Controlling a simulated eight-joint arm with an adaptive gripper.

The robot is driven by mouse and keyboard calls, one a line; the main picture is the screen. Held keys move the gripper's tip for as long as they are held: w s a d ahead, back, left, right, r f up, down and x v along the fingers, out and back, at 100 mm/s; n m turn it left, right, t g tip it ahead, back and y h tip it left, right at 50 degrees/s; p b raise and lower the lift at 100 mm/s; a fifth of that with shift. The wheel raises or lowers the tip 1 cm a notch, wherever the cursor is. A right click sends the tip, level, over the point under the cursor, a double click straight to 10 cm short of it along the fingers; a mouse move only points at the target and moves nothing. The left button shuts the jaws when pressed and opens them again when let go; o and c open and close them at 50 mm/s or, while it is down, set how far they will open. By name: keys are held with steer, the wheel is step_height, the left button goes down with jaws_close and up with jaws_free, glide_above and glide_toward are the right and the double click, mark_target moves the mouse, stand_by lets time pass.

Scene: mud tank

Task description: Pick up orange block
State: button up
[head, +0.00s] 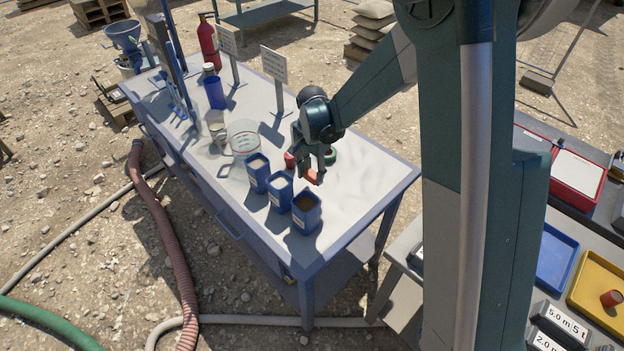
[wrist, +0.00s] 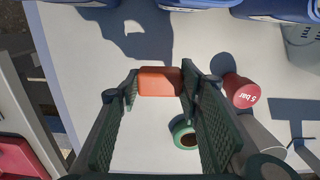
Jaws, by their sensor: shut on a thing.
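The orange block (wrist: 160,81) is a small box shape with rounded edges, between my fingertips in the wrist view. In the head view the orange block (head: 312,177) shows at the low end of my gripper (head: 311,166), over the pale bench top (head: 357,178). In the wrist view the pads of my gripper (wrist: 158,90) press on the block's left and right ends. The gripper is shut on the block. The gripper's shadow falls on the bench away from the block. I cannot tell exactly how high the block is.
A red round piece marked "5 bar" (wrist: 240,91) and a green ring-shaped piece (wrist: 183,134) are close to my right finger. Three blue open containers (head: 306,211) line the near bench edge. A clear beaker (head: 243,135) and sign stands (head: 274,66) stand farther back.

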mark_target(312, 173)
steer(key=shift+r, duration=2.45)
steer(key=shift+w, duration=0.1)
